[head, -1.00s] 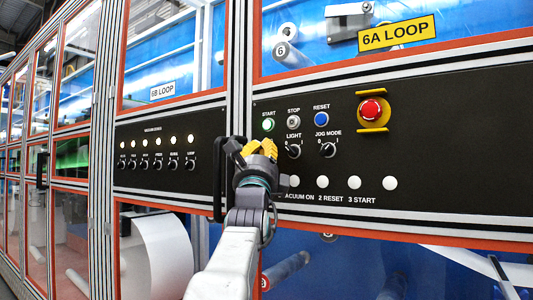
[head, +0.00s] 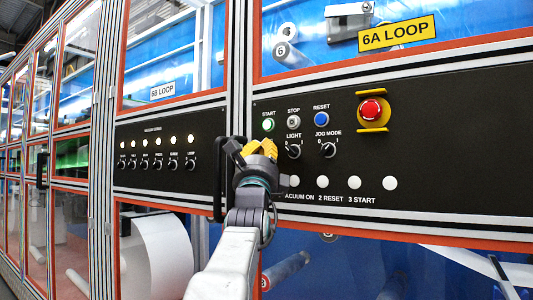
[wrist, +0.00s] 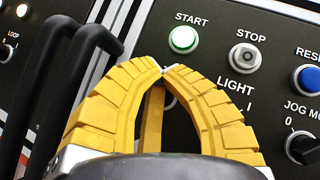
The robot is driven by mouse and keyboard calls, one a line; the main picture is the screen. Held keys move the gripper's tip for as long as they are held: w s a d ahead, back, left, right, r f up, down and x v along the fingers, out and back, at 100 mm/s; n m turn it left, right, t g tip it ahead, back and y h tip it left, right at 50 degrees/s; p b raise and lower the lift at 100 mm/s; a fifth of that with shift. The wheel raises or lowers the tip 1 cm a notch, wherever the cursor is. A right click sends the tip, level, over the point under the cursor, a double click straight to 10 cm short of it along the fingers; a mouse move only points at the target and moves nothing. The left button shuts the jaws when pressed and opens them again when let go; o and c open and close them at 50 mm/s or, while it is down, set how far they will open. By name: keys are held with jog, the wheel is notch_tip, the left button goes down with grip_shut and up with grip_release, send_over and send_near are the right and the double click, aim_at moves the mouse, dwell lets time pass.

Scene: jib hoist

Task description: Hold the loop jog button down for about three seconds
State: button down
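My gripper (head: 258,146) is in front of the black 6A LOOP control panel (head: 460,130). In the wrist view its yellow fingers (wrist: 163,72) meet at the tips with nothing seen between them. The tips are just below the lit green START button (wrist: 183,39), which also shows in the head view (head: 268,124). I cannot tell whether the tips touch the panel. The STOP button (head: 293,122), blue RESET button (head: 321,119) and JOG MODE knob (head: 327,149) are to the right. No button labelled loop jog can be read; my gripper hides part of the panel.
A black handle (head: 219,178) stands out just left of my gripper. A red emergency stop (head: 370,109) sits between yellow guards at the right. A row of white round lamps or buttons (head: 354,182) runs along the lower panel. The 6B panel (head: 160,155) is further left.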

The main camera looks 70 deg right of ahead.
jog(key=shift+a+f, duration=0.1)
jog(key=shift+w+a+b, duration=0.15)
jog(key=shift+a+b, duration=0.5)
jog(key=shift+a, duration=0.2)
dwell(0.6)
